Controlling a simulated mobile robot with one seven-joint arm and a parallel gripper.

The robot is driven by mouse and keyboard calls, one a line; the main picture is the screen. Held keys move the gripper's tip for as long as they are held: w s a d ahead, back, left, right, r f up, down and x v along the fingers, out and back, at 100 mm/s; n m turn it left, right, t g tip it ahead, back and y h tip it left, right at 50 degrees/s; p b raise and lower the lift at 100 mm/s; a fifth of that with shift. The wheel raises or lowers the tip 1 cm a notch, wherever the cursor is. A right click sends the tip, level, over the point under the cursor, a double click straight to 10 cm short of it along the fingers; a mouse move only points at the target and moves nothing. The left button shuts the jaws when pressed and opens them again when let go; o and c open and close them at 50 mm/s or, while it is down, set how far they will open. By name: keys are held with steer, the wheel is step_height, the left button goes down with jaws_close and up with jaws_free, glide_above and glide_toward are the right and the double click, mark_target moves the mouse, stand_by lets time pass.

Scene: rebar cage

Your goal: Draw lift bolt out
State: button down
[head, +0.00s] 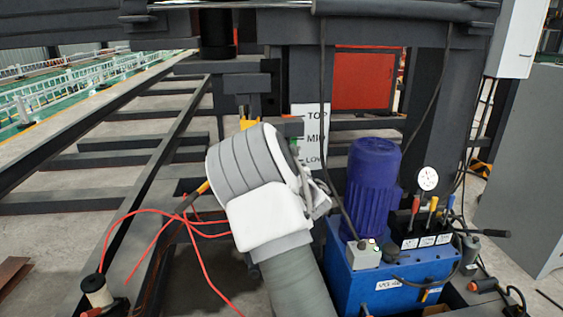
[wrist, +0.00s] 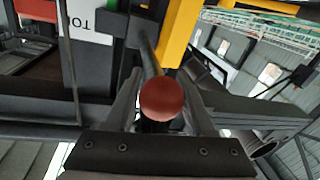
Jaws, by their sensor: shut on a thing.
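In the wrist view, the lift bolt shows as a round dark-red knob (wrist: 163,99) with a dark rod running away behind it. My gripper (wrist: 162,104) is shut on the bolt at its knob end, with one grey finger on each side. The rod's far end lies near a dark block (wrist: 130,22) beside a yellow bar (wrist: 180,33); I cannot tell how deep it sits in anything. In the head view, my own white and grey arm hides the gripper and the bolt.
A white plate marked TOP, MID and LOW (head: 316,115) stands just beyond my arm. A blue pump unit (head: 405,285) with a blue motor (head: 372,180), gauge and levers stands close on the right. Red cables (head: 150,212) hang on the left.

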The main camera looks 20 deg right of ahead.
steer(key=shift+c, duration=1.6)
jaws_free()
steer(key=shift+s+a, duration=0.15)
steer(key=shift+a, duration=0.05)
steer(key=s, duration=1.7)
steer(key=shift+s+p, duration=0.2)
steer(key=shift+p, duration=0.25)
